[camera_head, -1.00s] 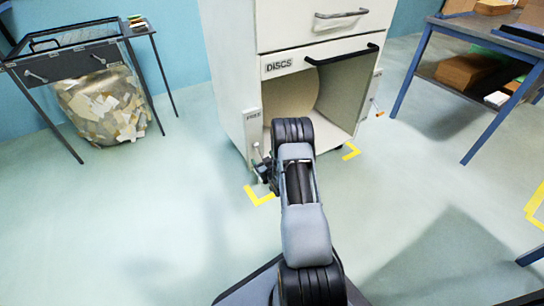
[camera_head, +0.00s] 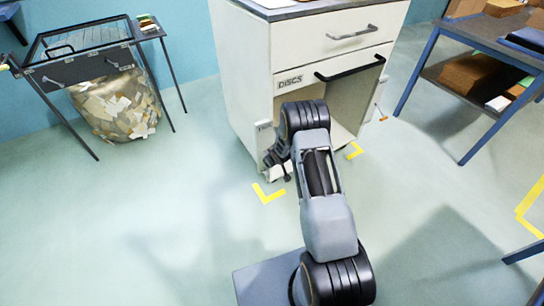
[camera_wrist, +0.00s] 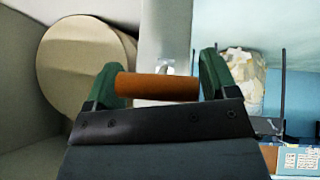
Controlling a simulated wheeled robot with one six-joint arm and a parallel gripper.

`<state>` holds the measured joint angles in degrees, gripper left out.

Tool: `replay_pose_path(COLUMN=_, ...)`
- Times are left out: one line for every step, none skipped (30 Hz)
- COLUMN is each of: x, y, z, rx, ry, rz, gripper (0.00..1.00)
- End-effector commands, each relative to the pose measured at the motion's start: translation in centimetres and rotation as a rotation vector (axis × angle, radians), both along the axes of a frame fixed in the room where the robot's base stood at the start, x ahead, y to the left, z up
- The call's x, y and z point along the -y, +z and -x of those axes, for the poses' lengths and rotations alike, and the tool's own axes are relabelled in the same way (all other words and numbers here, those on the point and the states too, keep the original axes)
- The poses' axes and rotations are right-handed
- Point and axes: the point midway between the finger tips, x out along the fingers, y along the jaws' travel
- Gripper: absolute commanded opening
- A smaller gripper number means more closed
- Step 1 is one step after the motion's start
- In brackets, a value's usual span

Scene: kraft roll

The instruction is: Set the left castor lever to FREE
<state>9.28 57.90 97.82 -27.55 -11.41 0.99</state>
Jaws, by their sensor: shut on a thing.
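The left castor lever has an orange-brown grip (camera_wrist: 158,88) in the wrist view. My gripper (camera_wrist: 160,84) is shut on it, with one green finger at each end. A short pale stem shows behind the grip. In the head view my gripper (camera_head: 276,154) is at the lower left front corner of the white cabinet (camera_head: 243,95), where it hides the left lever. A pale plate (camera_head: 264,131) shows just above it, its lettering unreadable.
Yellow corner marks (camera_head: 268,194) lie on the floor by the cabinet. A wire-topped table with a clear bag of paper scraps (camera_head: 117,104) stands at left. A blue-legged bench (camera_head: 408,85) stands at right. A round tan roll (camera_wrist: 85,68) sits inside the cabinet. The front floor is open.

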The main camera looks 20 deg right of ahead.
Motion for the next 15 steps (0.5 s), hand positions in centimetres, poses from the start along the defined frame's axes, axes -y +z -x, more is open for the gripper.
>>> replay_pose_path(x=0.75, y=1.03, z=-0.43, rx=0.014, ry=-0.015, rz=-0.001, gripper=0.37)
replay_pose_path(x=0.86, y=1.15, z=-0.49, rx=0.016, ry=-0.017, rz=0.0, gripper=0.37)
replay_pose_path(x=0.97, y=1.29, z=-0.56, rx=0.017, ry=-0.018, rz=0.0, gripper=0.37)
replay_pose_path(x=1.04, y=1.39, z=-0.62, rx=0.018, ry=-0.019, rz=0.0, gripper=0.37)
replay_pose_path(x=1.09, y=1.48, z=-0.66, rx=0.019, ry=-0.021, rz=0.0, gripper=0.37)
replay_pose_path(x=1.16, y=1.58, z=-0.71, rx=0.02, ry=-0.022, rz=0.0, gripper=0.37)
replay_pose_path(x=1.19, y=1.63, z=-0.74, rx=0.021, ry=-0.022, rz=0.0, gripper=0.37)
replay_pose_path(x=1.22, y=1.7, z=-0.77, rx=0.021, ry=-0.023, rz=0.0, gripper=0.37)
replay_pose_path(x=1.26, y=1.76, z=-0.8, rx=0.021, ry=-0.023, rz=0.0, gripper=0.37)
replay_pose_path(x=1.27, y=1.8, z=-0.82, rx=0.022, ry=-0.023, rz=0.0, gripper=0.37)
replay_pose_path(x=1.29, y=1.84, z=-0.84, rx=0.022, ry=-0.024, rz=-0.001, gripper=0.37)
replay_pose_path(x=1.31, y=1.88, z=-0.86, rx=0.022, ry=-0.024, rz=0.0, gripper=0.37)
replay_pose_path(x=1.32, y=1.91, z=-0.89, rx=0.023, ry=-0.024, rz=0.0, gripper=0.37)
replay_pose_path(x=1.32, y=1.93, z=-0.9, rx=0.023, ry=-0.024, rz=0.0, gripper=0.37)
replay_pose_path(x=1.33, y=1.94, z=-0.92, rx=0.023, ry=-0.024, rz=0.0, gripper=0.37)
